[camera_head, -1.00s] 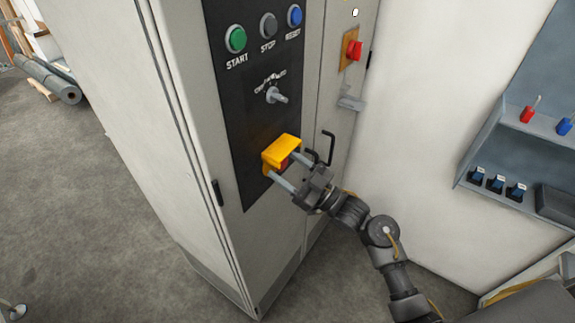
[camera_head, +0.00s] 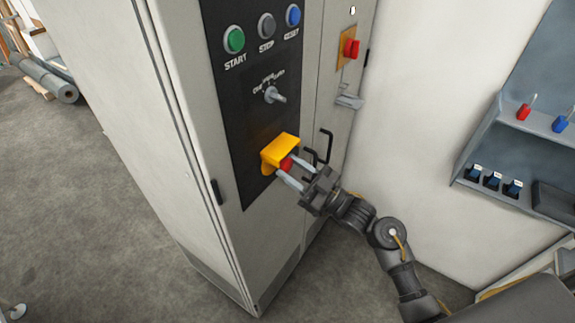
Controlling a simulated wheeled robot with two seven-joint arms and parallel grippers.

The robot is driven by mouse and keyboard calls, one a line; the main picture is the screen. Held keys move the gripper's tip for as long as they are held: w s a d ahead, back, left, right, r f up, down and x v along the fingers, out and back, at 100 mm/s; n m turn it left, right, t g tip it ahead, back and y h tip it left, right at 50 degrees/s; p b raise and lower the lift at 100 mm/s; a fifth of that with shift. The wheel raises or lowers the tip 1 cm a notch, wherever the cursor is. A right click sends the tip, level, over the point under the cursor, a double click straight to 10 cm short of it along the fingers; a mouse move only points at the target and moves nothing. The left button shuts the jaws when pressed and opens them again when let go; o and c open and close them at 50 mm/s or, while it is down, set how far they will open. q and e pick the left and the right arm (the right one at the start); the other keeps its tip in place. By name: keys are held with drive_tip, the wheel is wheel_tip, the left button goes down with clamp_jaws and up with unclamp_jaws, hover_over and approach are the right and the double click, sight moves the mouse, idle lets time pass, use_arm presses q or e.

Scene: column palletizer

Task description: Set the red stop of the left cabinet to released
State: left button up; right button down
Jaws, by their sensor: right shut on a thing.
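The red stop (camera_head: 286,164) is a red knob under a yellow shroud (camera_head: 279,148), low on the black panel (camera_head: 254,118) of the grey cabinet (camera_head: 165,150). My right gripper (camera_head: 289,169) reaches it from the lower right. Its two fingers lie on either side of the red knob and are shut on it. The shroud and the fingers hide part of the knob, so how far it stands out or is turned cannot be told. My left gripper is not in view.
Above the stop are a selector knob (camera_head: 274,95) and green (camera_head: 234,40), grey (camera_head: 266,26) and blue (camera_head: 292,15) buttons. A black handle (camera_head: 326,147) sits close behind my gripper. A red switch (camera_head: 351,48) is higher up. A shelf (camera_head: 500,150) stands at right.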

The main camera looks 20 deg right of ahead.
drive_tip(key=c, duration=0.9)
unclamp_jaws()
drive_tip(key=shift+s+d+f, duration=0.1)
drive_tip(key=shift+d+f, duration=0.05)
drive_tip(key=b+v, duration=0.4)
drive_tip(key=v, duration=0.6)
drive_tip(key=shift+s+d, duration=0.15)
drive_tip(key=shift+d, duration=0.1)
